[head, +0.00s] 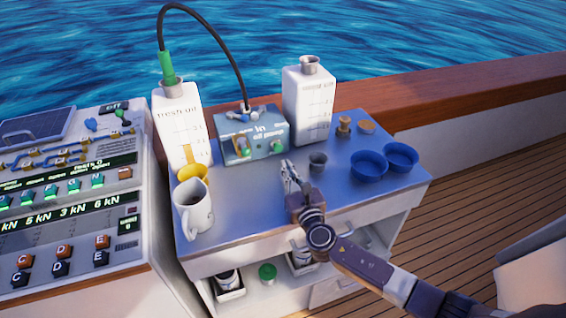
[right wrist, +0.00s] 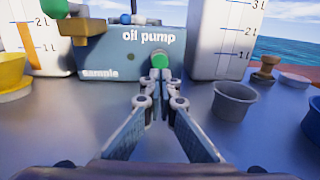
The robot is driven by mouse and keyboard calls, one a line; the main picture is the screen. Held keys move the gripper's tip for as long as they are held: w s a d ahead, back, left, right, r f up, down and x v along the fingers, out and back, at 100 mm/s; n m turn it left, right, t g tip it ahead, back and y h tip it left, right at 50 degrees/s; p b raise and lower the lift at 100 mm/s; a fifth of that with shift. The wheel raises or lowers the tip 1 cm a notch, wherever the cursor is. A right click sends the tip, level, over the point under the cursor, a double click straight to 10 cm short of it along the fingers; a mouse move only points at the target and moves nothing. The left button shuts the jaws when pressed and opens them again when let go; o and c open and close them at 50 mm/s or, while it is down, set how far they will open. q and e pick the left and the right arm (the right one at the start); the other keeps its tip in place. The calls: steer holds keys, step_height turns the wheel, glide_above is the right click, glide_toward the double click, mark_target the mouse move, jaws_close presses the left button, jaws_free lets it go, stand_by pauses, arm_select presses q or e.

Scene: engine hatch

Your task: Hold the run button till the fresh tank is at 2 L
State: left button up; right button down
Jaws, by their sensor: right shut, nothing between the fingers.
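The oil pump (head: 252,140) is a grey-blue box between two white tanks. A green button (right wrist: 160,61) is on its front, below the "oil pump" lettering; it also shows in the head view (head: 277,147). My right gripper (right wrist: 160,85) is shut and empty, its tips pointing at this button and very close to it. I cannot tell whether they touch. The fresh oil tank (head: 177,115) stands left of the pump, with an amber level strip (right wrist: 29,45) whose top is near the 2 L mark in the right wrist view. My left gripper is out of view.
A black hose (head: 215,30) arches from the fresh tank to the pump. The second white tank (head: 308,105) stands right. A control panel (head: 75,215) is at left.

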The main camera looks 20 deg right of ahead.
steer(key=s, duration=0.5)
steer(key=shift+s+a+r, duration=0.1)
steer(key=shift+s+r, duration=0.05)
steer(key=shift+s, duration=0.6)
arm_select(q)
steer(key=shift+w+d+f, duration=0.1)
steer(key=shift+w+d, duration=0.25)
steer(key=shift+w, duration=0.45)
arm_select(e)
steer(key=shift+s, duration=0.1)
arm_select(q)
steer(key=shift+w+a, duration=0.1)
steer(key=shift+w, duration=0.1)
